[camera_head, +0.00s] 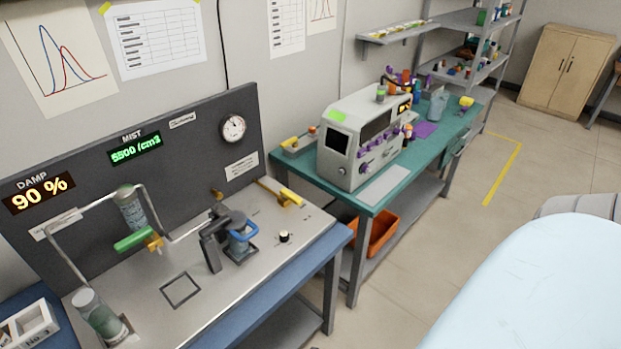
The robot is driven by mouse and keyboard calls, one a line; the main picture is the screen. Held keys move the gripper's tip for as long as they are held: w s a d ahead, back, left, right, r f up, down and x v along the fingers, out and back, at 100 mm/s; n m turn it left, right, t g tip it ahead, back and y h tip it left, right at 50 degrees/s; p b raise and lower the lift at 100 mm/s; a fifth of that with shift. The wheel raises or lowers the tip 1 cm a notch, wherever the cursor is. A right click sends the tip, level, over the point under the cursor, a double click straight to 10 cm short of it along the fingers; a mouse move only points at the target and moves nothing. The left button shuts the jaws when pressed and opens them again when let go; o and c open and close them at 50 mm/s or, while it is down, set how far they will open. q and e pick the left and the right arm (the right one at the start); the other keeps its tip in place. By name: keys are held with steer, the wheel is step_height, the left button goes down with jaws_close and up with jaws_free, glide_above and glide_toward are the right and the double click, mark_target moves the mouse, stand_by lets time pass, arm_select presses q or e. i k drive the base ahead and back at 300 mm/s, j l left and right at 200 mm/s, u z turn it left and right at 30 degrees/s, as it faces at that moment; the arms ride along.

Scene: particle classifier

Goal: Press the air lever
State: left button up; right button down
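A yellow-ended lever (290,197) lies at the right rear of the steel bench top (225,303). A green-handled lever (133,240) with a yellow joint sits below a glass cylinder (131,209) on the left part of the bench. No label that I can read tells which of them is the air lever. A dark grey fixture (212,240) stands mid-bench, beside a blue-handled part (242,239). A small black knob (284,237) is to its right. Neither of my grippers shows in this view, and nothing of mine touches the bench.
The dark back panel (83,242) carries a round gauge (233,128) and displays reading 90 % and 5500 /cm3. A glass jar (97,313) stands front left. A green table (410,168) with a white instrument (363,136) is to the right. The floor (430,245) beyond is clear.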

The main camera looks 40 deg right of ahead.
mark_target(285, 194)
steer(key=i+l, duration=0.15)
steer(key=l, duration=0.25)
steer(key=i+l, duration=0.2)
steer(key=l, duration=0.15)
steer(key=i+l, duration=0.15)
steer(key=l, duration=0.25)
steer(key=z, duration=0.05)
